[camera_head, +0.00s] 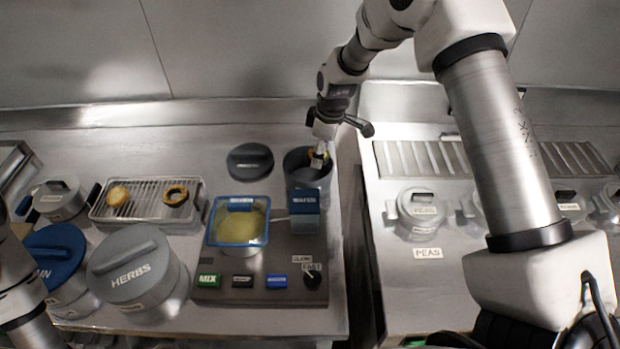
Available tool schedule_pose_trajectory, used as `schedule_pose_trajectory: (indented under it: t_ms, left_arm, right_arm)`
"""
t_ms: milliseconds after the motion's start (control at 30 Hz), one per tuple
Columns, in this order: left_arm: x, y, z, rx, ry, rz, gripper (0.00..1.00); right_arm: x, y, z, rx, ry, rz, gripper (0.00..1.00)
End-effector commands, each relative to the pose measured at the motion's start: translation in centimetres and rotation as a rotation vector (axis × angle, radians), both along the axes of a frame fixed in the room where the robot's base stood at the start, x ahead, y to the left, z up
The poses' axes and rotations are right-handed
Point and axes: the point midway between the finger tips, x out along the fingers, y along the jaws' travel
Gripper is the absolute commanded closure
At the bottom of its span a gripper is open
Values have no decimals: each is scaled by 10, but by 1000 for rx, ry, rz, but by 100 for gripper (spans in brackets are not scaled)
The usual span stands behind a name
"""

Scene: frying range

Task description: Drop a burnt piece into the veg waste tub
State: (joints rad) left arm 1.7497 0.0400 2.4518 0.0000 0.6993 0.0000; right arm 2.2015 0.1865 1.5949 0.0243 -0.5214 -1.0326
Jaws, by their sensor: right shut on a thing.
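My right gripper (320,150) reaches down at the mouth of a dark open tub (297,180) at the back of the counter. It is shut on a small orange-brown piece (314,156), mostly hidden by the fingers; whether it is burnt is hard to tell. The piece is at or just inside the tub's rim. The tub's label is too small to read surely. A wire rack tray (146,211) holds a golden round piece (118,196) and a ring with dark brown patches (175,195). My left gripper is not seen.
A dark lid (250,161) lies left of the tub. Lidded pots, one marked HERBS (134,273), stand left. A PEAS pot (422,211) stands right, across a gap between counters.

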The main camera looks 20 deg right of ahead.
Motion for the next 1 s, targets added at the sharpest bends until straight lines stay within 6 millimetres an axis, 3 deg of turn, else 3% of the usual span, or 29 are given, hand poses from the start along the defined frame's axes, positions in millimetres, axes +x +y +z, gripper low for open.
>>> schedule_pose_trajectory:
  t_ms: [33, 133, 433, 467, 500, 533, 867, 1000]
  left_arm:
    - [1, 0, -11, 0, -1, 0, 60]
    - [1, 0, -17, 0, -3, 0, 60]
    - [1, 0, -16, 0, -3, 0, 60]
    - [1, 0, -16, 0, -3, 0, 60]
    - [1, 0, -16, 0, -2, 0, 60]
    - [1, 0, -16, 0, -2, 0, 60]
    - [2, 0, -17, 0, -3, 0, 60]
    - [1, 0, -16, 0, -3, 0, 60]
  right_arm:
    - [0, 0, -14, 0, 1, 0, 67]
    - [0, 0, -24, -1, 2, 1, 67]
    - [0, 0, -24, -1, 1, 0, 67]
    - [0, 0, -24, -1, 1, 0, 37]
    - [0, 0, -24, -1, 1, 0, 23]
    - [0, 0, -24, -1, 1, 0, 19]
    - [0, 0, -22, 0, 0, 0, 19]
    - [0, -2, -5, 0, -3, -1, 19]
